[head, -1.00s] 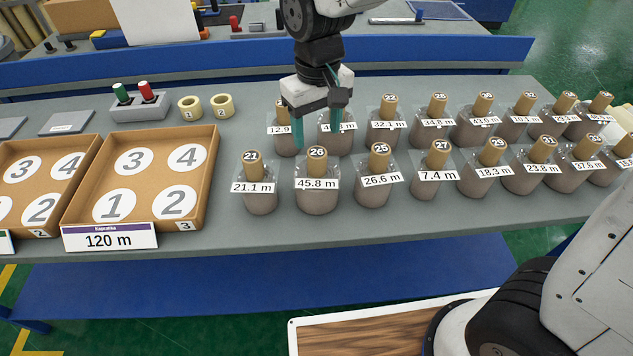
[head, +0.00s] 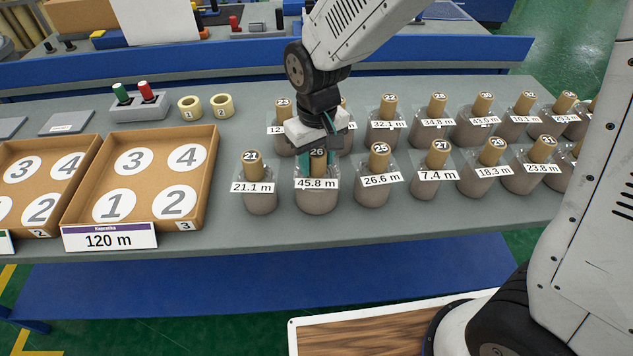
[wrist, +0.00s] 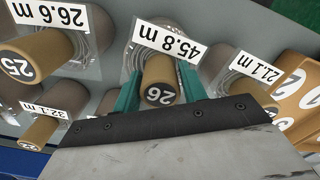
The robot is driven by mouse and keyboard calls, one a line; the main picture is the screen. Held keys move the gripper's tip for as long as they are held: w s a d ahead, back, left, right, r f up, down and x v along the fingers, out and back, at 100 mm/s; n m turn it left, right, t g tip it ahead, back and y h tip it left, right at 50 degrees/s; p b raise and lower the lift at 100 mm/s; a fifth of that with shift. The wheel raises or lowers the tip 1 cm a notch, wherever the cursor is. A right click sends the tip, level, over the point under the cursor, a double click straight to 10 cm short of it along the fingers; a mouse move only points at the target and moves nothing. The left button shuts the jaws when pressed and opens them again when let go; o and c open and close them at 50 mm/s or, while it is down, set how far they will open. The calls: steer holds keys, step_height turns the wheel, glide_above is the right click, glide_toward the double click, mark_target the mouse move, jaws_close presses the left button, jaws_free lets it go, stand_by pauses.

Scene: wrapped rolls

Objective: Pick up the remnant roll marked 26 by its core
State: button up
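The roll marked 26 (head: 316,198) stands upright in the front row, wrapped in clear film, with a 45.8 m label. Its tan core (head: 318,163) sticks up from the top. In the wrist view the core (wrist: 159,82) lies between the two green fingers of my gripper (wrist: 160,86). My gripper (head: 316,156) is over this roll in the head view, with a finger on each side of the core. A gap shows beside the core in the wrist view, so the fingers look open. Whether either finger touches the core is hard to tell.
Roll 21 (head: 260,198) stands close on the left and roll 25 (head: 373,190) on the right. A back row of rolls stands behind, including one marked 32.1 m (head: 383,136). A cardboard tray (head: 208,170) with numbered circles lies further left.

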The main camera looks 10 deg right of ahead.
jaws_close()
steer(key=shift+r, duration=0.15)
